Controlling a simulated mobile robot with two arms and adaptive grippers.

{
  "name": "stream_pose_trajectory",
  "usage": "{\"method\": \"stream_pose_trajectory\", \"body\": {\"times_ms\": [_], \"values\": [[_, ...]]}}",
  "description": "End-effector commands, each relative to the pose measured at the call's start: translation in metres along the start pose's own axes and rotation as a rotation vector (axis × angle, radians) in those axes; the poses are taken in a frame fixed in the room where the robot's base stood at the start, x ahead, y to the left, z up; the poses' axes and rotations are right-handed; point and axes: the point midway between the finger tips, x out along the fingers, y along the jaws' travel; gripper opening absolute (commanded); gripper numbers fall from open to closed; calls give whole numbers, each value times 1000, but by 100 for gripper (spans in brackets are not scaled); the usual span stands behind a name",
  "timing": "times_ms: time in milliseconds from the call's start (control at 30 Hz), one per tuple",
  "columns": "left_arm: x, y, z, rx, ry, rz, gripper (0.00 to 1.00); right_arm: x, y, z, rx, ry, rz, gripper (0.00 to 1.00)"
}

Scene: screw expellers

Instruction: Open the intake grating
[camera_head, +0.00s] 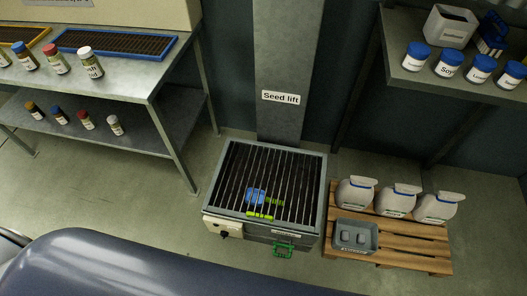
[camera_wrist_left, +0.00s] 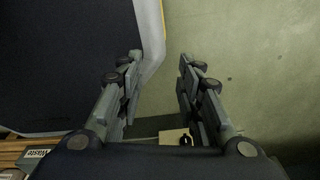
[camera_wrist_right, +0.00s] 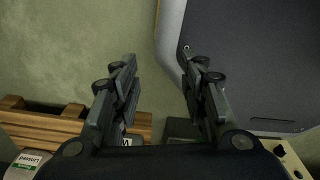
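The intake grating (camera_head: 292,170) is a set of dark parallel bars lying flat over a grey floor box (camera_head: 298,234), below the "Seed lift" column. A yellow-green bar (camera_head: 260,216) sits at its front edge. A blue object and a green object show beneath the bars. A green handle (camera_head: 283,249) is on the box's front, beside a beige unit with a dark knob (camera_head: 224,234). My left gripper (camera_wrist_left: 158,60) is open and empty in the left wrist view. My right gripper (camera_wrist_right: 160,65) is open and empty in the right wrist view. Neither shows in the head view.
A wooden pallet (camera_head: 440,246) right of the box holds several white sacks (camera_head: 397,201) and a grey bin (camera_head: 355,236). A metal table (camera_head: 130,80) with bottles and trays stands left. A shelf (camera_head: 430,80) with blue-lidded jars is upper right. Floor in front of the table is clear.

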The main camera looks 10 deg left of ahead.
Motion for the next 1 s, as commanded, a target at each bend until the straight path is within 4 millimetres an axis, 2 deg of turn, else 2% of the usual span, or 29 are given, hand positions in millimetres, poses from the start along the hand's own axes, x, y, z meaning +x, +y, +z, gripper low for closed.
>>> {"method": "stream_pose_trajectory", "body": {"times_ms": [67, 167, 267, 300, 400, 500, 600, 700, 800, 900, 1000], "values": [[6, -8, -15, 13, 15, -7, 33, 5, 0, -7, 1, 6, 0, 40], [16, -28, -55, 55, 52, -20, 33, 13, 0, -26, 4, 19, 1, 40], [24, -54, -115, 131, 100, -33, 33, 20, 1, -56, 8, 37, 2, 40], [25, -63, -142, 168, 121, -35, 33, 21, 1, -69, 9, 44, 2, 40], [21, -79, -203, 268, 171, -32, 33, 20, 2, -99, 14, 60, 4, 40], [10, -87, -259, 377, 218, -20, 33, 12, 4, -127, 18, 77, 6, 40], [-6, -88, -306, 500, 262, -1, 33, 1, 5, -152, 22, 94, 8, 40], [-25, -82, -344, 637, 301, 24, 33, -14, 7, -174, 26, 114, 10, 40], [-46, -71, -373, 787, 337, 53, 33, -33, 9, -190, 30, 130, 12, 40], [-68, -56, -391, 950, 365, 85, 33, -54, 10, -203, 33, 148, 14, 40], [-87, -41, -396, 1104, 381, 117, 33, -75, 11, -210, 36, 163, 17, 40]]}}
